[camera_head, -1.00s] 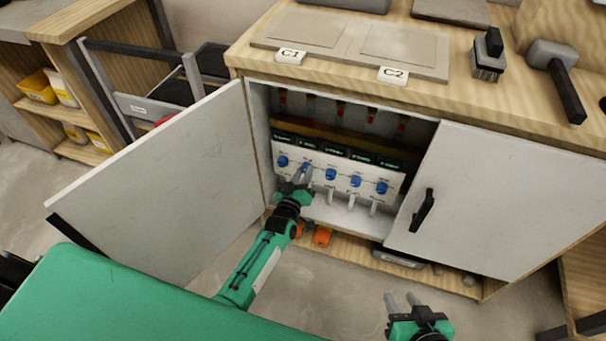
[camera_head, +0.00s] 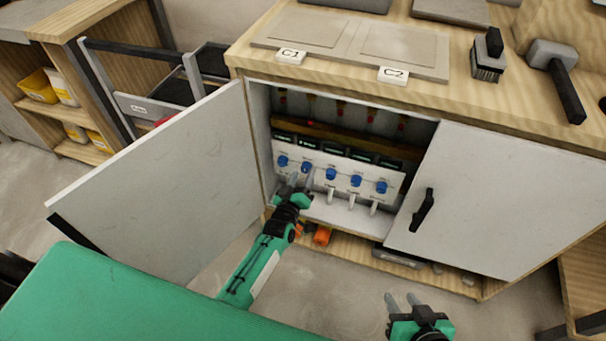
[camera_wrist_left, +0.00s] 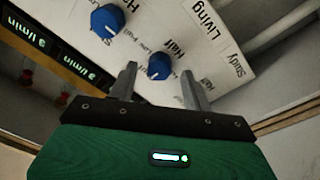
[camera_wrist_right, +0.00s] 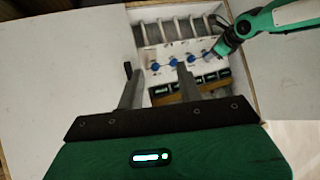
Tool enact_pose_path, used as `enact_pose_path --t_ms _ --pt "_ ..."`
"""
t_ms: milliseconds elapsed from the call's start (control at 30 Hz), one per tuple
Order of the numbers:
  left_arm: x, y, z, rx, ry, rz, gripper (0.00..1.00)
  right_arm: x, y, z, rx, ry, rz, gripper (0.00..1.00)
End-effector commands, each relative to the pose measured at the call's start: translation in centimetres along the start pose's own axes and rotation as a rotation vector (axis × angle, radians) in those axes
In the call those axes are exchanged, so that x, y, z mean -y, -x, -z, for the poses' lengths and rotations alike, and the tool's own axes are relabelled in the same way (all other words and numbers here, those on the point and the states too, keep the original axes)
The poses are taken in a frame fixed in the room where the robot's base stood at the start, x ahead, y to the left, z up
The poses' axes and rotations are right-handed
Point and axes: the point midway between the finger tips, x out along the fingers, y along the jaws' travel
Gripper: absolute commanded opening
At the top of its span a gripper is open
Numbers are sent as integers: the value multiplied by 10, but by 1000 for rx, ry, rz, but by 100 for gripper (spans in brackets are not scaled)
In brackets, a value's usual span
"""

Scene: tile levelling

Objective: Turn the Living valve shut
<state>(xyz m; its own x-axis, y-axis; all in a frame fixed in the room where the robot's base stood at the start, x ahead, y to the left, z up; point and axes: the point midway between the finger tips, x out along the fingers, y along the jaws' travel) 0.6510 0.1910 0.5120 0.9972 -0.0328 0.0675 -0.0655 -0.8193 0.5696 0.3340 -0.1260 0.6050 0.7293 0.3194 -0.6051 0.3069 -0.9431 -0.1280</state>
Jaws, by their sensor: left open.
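A white valve panel (camera_head: 318,182) with a row of blue knobs stands inside the open cabinet. My left gripper (camera_head: 300,181) is open just below and in front of the two leftmost knobs. In the left wrist view one blue knob (camera_wrist_left: 159,66) lies beyond and between the spread fingertips (camera_wrist_left: 160,80); I see no contact. A second blue knob (camera_wrist_left: 107,20) is up and left. A large "Living" label (camera_wrist_left: 201,18) shows upper right, with "Study" near it; which knob it names is unclear. My right gripper (camera_head: 402,299) is open and empty, low in front of the cabinet.
The left cabinet door (camera_head: 165,185) stands wide open; the right door (camera_head: 510,200) has a black handle (camera_head: 423,211). Dark displays with green text (camera_head: 335,152) sit above the knobs, white pipes (camera_head: 352,203) below. An orange item (camera_head: 322,235) lies on the bottom shelf.

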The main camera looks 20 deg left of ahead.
Motion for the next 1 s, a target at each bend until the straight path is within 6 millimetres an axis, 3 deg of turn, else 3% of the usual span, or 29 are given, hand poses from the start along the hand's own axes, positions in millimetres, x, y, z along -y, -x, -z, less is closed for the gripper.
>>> enact_pose_path --t_ms 400,600,1000 --pt "0 83 0 4 -1 2 50 -21 18 -6 167 -3 -58 36" --pt "0 113 0 3 0 1 50 -27 24 -9 215 -4 -74 36" --pt "0 126 0 1 0 0 50 -30 26 -11 237 -5 -81 36"
